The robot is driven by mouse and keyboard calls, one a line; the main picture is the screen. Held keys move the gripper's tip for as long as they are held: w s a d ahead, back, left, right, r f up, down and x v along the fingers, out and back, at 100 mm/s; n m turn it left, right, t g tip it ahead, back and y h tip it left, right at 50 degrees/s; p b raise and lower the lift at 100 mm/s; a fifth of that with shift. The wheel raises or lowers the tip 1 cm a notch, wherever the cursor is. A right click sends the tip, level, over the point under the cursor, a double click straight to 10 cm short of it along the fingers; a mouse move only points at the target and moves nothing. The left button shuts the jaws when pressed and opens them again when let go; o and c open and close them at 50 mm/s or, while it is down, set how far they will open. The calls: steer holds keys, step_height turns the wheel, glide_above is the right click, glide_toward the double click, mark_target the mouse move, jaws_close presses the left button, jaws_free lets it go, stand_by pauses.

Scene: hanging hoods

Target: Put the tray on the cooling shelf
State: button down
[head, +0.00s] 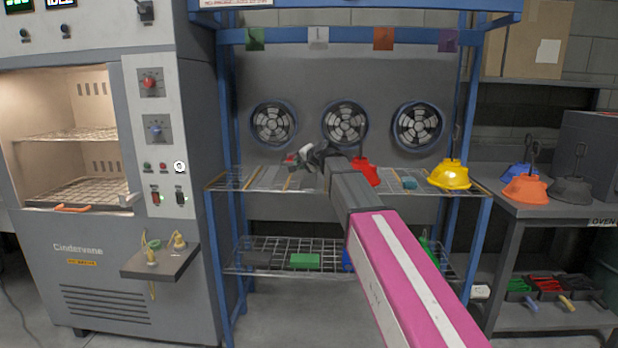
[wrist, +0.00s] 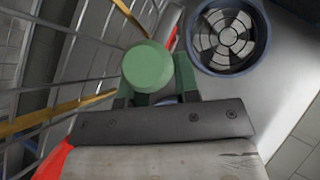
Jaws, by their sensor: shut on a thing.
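The cooling shelf is likely the upper wire shelf (head: 270,181) of the blue frame, before three fans. No separate tray is clearly visible; an orange handle (head: 73,208) sits at the front of the oven's lower wire rack (head: 85,190). My gripper (head: 306,157) is over the upper shelf, left of the red hood. In the wrist view my gripper (wrist: 150,85) is shut on a green round-ended piece (wrist: 147,67). What this piece belongs to is hidden; a small red and white bit shows by the jaws in the head view.
The oven's chamber is open at left. A red hood (head: 365,172) and a yellow hood (head: 450,174) sit on the upper shelf. A green block (head: 305,261) lies on the lower shelf. An orange hood (head: 525,189) and others stand on the right table. The shelf's left part looks mostly clear.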

steer(key=shift+s+d+f, duration=0.15)
steer(key=shift+d+f, duration=0.25)
steer(key=shift+d, duration=0.25)
steer(key=shift+s+d+f, duration=0.1)
steer(key=shift+d+f, duration=0.25)
steer(key=shift+d, duration=0.25)
steer(key=shift+f, duration=2)
steer(key=c, duration=1.1)
jaws_free()
steer(key=shift+f, duration=0.1)
